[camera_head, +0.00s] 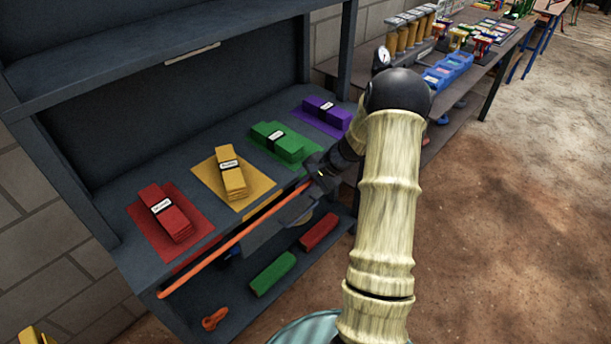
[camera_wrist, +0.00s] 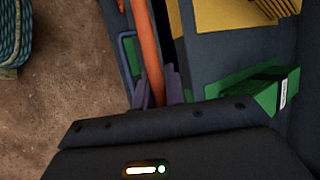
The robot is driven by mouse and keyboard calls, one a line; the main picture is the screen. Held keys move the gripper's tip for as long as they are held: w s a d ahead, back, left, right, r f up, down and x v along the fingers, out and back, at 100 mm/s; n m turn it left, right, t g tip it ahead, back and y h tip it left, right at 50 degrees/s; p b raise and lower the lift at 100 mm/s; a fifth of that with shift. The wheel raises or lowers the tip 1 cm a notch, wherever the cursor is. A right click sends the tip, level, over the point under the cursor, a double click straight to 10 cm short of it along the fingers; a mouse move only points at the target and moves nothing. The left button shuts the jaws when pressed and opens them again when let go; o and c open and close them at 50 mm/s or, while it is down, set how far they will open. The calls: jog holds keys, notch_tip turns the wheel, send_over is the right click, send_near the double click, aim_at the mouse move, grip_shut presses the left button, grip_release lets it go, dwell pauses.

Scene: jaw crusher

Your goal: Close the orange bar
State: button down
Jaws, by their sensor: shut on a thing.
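The orange bar (camera_head: 235,240) runs slantwise along the front edge of the dark shelf unit, below the coloured blocks. Its far end meets my gripper (camera_head: 316,176), which is shut on it. In the wrist view the bar (camera_wrist: 148,50) comes down between the two purple-grey fingers of my gripper (camera_wrist: 159,88). A dark gap shows between the bar and the shelf front. The drawer or panel behind the bar is partly hidden by my gripper and arm.
Red (camera_head: 164,216), yellow (camera_head: 231,176), green (camera_head: 277,143) and purple (camera_head: 327,113) blocks lie on matching mats on the shelf. A lower shelf holds a green block (camera_head: 272,274) and a red block (camera_head: 318,231). Open dirt floor (camera_head: 500,210) lies to the right.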

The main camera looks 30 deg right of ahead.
jog(key=shift+w+a+r+m+g+h+p, duration=0.15)
jog(key=shift+w+r+m+g+h+p, duration=0.2)
jog(key=shift+g+p, duration=1.15)
jog(key=shift+w+a+m+g+h+p, duration=0.1)
jog(key=shift+w+m+g+h+p, duration=0.15)
jog(key=shift+g+h+p, duration=1.15)
jog(key=shift+w+a+r+m+g+y+p, duration=0.3)
jog(key=shift+g+p, duration=0.6)
jog(key=shift+p, duration=1.35)
jog(key=shift+w+d+f, duration=0.1)
jog(key=c, duration=1.5)
grip_release()
jog(key=shift+o, duration=0.2)
jog(key=shift+d, duration=0.15)
